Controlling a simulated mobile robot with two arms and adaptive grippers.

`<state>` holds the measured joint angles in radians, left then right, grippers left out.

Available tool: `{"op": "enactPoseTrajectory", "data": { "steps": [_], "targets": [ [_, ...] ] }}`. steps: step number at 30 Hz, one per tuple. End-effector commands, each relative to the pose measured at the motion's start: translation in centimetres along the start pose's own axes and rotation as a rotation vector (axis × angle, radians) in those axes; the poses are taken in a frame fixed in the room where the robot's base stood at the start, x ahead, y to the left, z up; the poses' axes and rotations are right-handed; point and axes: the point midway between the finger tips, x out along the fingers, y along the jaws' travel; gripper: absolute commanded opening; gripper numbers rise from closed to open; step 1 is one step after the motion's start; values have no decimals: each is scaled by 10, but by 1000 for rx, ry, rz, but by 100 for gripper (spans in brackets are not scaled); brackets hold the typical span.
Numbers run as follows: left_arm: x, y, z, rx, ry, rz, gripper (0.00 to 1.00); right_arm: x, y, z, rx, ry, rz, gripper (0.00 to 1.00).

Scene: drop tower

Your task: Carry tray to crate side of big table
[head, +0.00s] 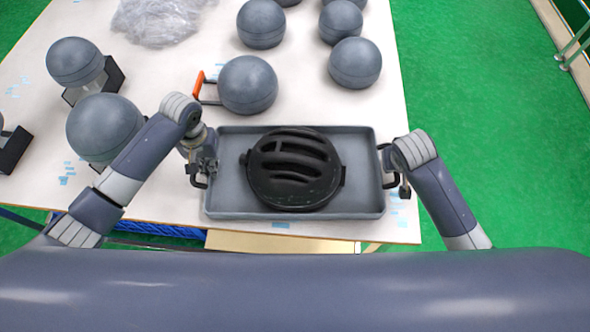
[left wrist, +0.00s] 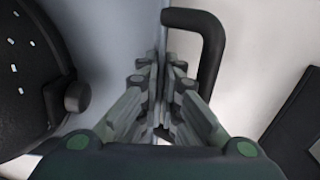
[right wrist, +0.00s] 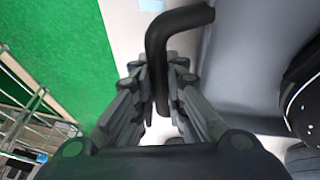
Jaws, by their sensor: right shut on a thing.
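The grey tray (head: 215,175) lies at the near edge of the big white table (head: 60,140), with a black handle at each end. A round black slotted object (head: 294,168) sits in it. My right gripper (head: 402,190) is shut on the tray's right handle (right wrist: 157,50), which runs between its fingers in the right wrist view. My left gripper (head: 203,172) is at the tray's left end. In the left wrist view its fingers are close together, with the left handle (left wrist: 213,45) beside them; what lies between them is unclear. I cannot make out a crate.
A grey ball with an orange handle (head: 248,85) stands just behind the tray. Several grey balls (head: 355,63) are farther back. More balls (head: 104,127) and dark blocks (head: 13,150) are on the left. Clear plastic (head: 160,20) lies at the back. Green floor (head: 480,120) is open on the right.

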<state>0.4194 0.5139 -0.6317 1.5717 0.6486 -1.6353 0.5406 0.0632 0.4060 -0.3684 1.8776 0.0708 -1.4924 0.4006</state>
Motion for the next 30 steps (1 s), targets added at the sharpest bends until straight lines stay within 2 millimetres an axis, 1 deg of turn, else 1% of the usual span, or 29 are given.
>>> {"op": "enactPoseTrajectory", "data": {
  "steps": [8, 22, 25, 30],
  "targets": [
    [-10, 0, -1, 0, 3, 1, 0, -8, 2, -4, 0, 3, -1, 0],
    [-48, 0, -1, 0, 3, 1, 0, -43, 9, -18, 0, 2, -1, 0],
    [-51, 0, -1, 0, 3, 1, 0, -46, 10, -20, 0, 2, -1, 0],
    [-52, 0, -1, 0, 3, 1, 0, -46, 10, -20, 0, 2, -1, 0]
  ]
}}
